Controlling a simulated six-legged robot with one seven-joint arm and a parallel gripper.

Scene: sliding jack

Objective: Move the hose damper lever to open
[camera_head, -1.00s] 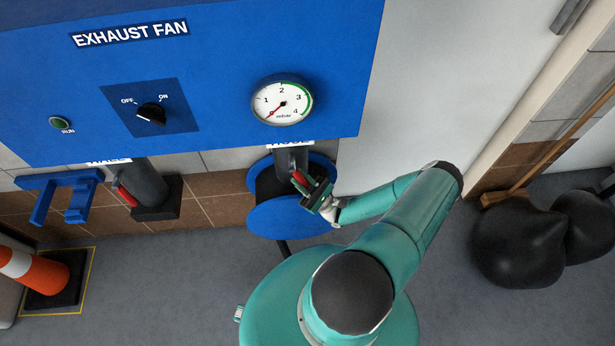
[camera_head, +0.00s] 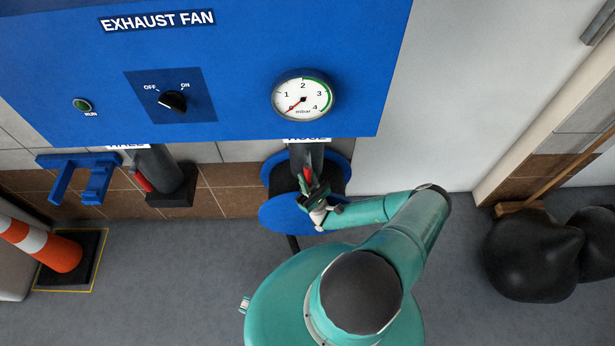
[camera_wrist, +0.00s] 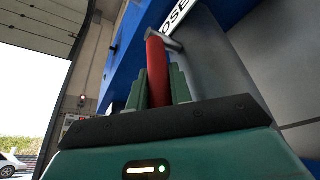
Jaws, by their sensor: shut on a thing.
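The hose damper lever, with a red grip (camera_wrist: 156,65), is on the grey pipe (camera_head: 305,156) under the blue panel's partly hidden HOSE label (camera_head: 307,138). It also shows as a small red piece in the head view (camera_head: 308,174). My gripper (camera_head: 308,184) is at the lever. In the wrist view the green fingers (camera_wrist: 158,85) stand on both sides of the red grip and are shut on it. The grip's lower end is hidden behind the gripper body.
A second pipe with a red lever (camera_head: 142,177) stands at left beside a blue bracket (camera_head: 78,178). A blue hose reel (camera_head: 283,217) is behind my gripper. A cone (camera_head: 45,247) and black bags (camera_head: 530,255) are on the floor.

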